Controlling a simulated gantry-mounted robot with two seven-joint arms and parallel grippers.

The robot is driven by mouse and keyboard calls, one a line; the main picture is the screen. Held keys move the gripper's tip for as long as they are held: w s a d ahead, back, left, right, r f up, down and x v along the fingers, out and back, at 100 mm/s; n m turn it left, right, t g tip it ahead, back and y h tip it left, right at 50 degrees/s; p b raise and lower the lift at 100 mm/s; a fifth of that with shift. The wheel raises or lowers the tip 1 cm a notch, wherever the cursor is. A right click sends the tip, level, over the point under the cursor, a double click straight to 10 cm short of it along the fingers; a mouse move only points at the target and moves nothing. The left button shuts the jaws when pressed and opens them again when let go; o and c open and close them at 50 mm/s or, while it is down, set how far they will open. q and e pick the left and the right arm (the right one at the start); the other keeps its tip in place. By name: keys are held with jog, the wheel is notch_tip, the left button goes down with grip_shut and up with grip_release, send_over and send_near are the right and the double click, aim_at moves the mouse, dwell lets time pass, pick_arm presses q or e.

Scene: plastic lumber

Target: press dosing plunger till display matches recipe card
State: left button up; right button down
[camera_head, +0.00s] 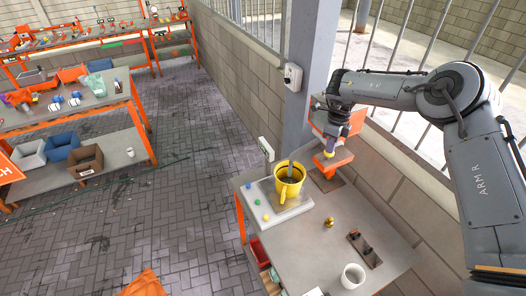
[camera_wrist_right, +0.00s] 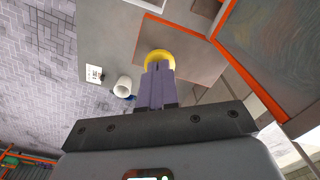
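A yellow mug (camera_head: 288,182) with a grey tool-like piece in it stands on a pale scale platform (camera_head: 262,214) with coloured buttons. A small display (camera_head: 266,149) stands behind it; its reading is too small to make out. The orange dispenser (camera_head: 322,163) stands right of the mug. My right gripper (camera_head: 331,143) is over the dispenser, its purple fingers together. In the right wrist view the fingertips (camera_wrist_right: 159,66) lie over a round yellow part (camera_wrist_right: 158,54); I cannot tell whether they touch it. A printed white card (camera_wrist_right: 94,73) lies on the table. My left gripper is not in view.
A white cup (camera_head: 353,276) stands near the front of the grey table. A small brass-coloured piece (camera_head: 329,222) and a dark rack (camera_head: 364,249) lie between cup and dispenser. A grey post (camera_head: 318,70) and a block wall are behind. Orange shelves stand at far left.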

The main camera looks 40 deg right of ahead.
jog(key=shift+r, duration=0.1)
jog(key=shift+r+p, duration=1.7)
jog(key=shift+r, duration=1)
